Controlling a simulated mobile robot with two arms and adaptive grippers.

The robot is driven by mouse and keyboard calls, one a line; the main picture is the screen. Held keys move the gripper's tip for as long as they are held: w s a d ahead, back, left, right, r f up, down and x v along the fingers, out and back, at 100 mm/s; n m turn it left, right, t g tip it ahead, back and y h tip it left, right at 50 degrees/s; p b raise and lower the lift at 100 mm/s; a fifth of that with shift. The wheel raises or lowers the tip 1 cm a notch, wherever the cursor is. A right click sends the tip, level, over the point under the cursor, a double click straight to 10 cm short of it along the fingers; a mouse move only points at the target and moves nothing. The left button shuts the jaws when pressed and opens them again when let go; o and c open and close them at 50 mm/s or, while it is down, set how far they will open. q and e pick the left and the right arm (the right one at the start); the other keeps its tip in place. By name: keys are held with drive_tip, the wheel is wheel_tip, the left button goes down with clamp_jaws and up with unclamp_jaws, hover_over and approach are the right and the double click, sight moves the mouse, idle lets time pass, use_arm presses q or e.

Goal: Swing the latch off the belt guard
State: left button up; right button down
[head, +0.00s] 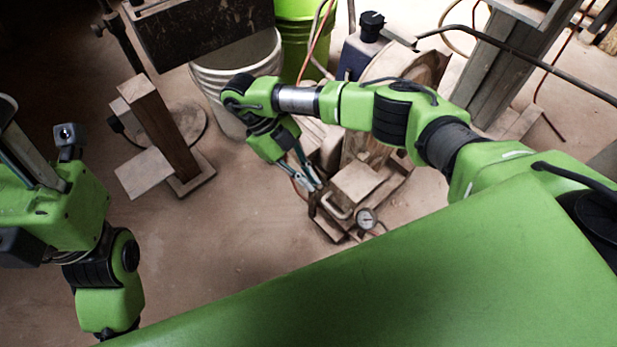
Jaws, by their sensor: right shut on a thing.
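My right gripper (309,178) reaches down from its wrist to the left side of a small machine on the floor. Its narrow fingers are shut at the machine's edge, on a small part that I take for the latch; the fingers hide most of it. A rounded brown housing behind, perhaps the belt guard (363,147), is partly covered by my right arm. My left arm is at the left edge; its gripper is not visible.
A white bucket (236,75) and a lime-green bin (294,45) stand behind the right wrist. A wooden post stand (160,130) is at the left. A blue container (362,50) and cables lie beyond. The floor (220,240) at centre left is clear.

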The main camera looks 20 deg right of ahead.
drive_tip(key=c, duration=2.5)
unclamp_jaws()
drive_tip(key=v, duration=1.2)
